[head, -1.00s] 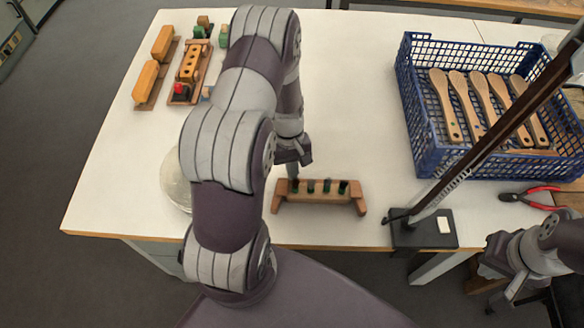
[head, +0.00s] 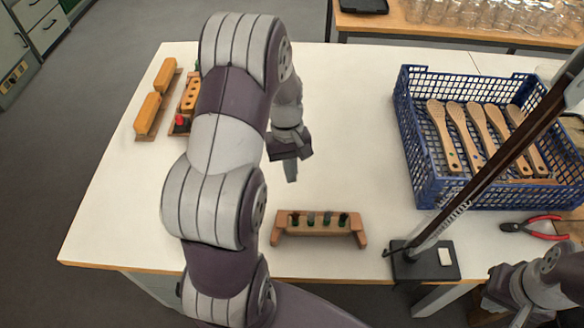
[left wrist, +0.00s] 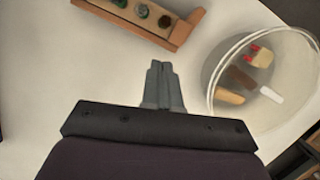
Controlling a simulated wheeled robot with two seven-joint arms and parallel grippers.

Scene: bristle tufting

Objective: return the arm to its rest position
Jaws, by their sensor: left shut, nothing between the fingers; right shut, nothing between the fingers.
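My left arm comes in from the left of the head view. Its gripper (head: 291,172) hangs over the white table (head: 350,130), behind the small wooden rack (head: 318,226). In the left wrist view the two fingers (left wrist: 161,85) are shut together with nothing between them, apart from the rack, whose end (left wrist: 185,30) shows at the top. My right gripper (head: 497,310) is low at the right edge of the head view, by the table's front edge; its fingers are small and partly cut off there.
A blue crate (head: 420,185) holds several wooden brush bodies. A dark post on a black base (head: 425,262) and red-handled pliers (head: 535,228) are at the right. Wooden blocks (head: 147,113) lie at the far left. A clear round bowl (left wrist: 215,75) holds small pieces.

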